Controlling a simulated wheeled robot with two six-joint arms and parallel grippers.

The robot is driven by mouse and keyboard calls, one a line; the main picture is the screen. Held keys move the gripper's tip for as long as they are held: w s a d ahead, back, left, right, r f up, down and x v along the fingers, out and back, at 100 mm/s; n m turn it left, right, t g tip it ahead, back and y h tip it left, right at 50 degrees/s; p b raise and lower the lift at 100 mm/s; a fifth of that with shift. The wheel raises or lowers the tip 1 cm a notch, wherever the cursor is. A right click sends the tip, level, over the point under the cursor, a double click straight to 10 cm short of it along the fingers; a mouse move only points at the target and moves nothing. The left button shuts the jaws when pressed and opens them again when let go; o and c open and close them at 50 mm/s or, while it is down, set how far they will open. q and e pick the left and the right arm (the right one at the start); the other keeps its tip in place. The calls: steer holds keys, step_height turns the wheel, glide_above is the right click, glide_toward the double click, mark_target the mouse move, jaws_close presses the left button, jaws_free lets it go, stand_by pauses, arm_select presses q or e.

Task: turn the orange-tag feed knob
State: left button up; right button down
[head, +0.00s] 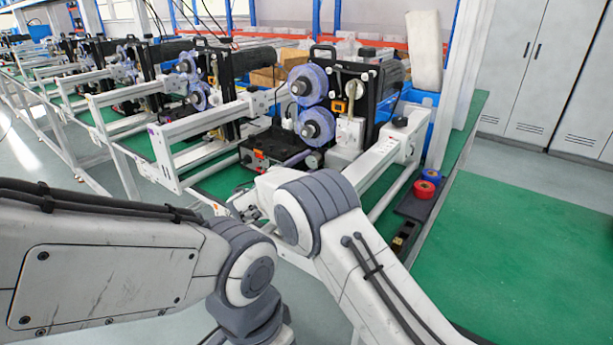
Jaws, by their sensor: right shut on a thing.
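The coder nearest me has a black control box (272,147) with a small orange tag (260,155) on its front. My right arm reaches in from the lower right, and its wrist covers the area just below the box. My right gripper (244,206) shows only in part, at the left of that wrist, below the tagged front. It is shut on the feed knob, though the fingertips and the knob are largely hidden, so the knob's angle cannot be told. My left arm crosses the lower left, and its gripper is out of view.
Purple film reels (308,84) and a white conveyor rail (205,122) stand around the box. Red and blue tape rolls (424,189) lie on the right. A green mat (520,255) there is clear. More coders recede to the left; grey cabinets (540,70) stand behind.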

arm_select(q)
steer(key=shift+f, duration=0.5)
arm_select(e)
steer(key=shift+f, duration=0.1)
steer(key=shift+c, duration=1.4)
jaws_free()
arm_select(q)
steer(key=shift+b, duration=0.3)
arm_select(e)
steer(key=shift+s+a, duration=0.1)
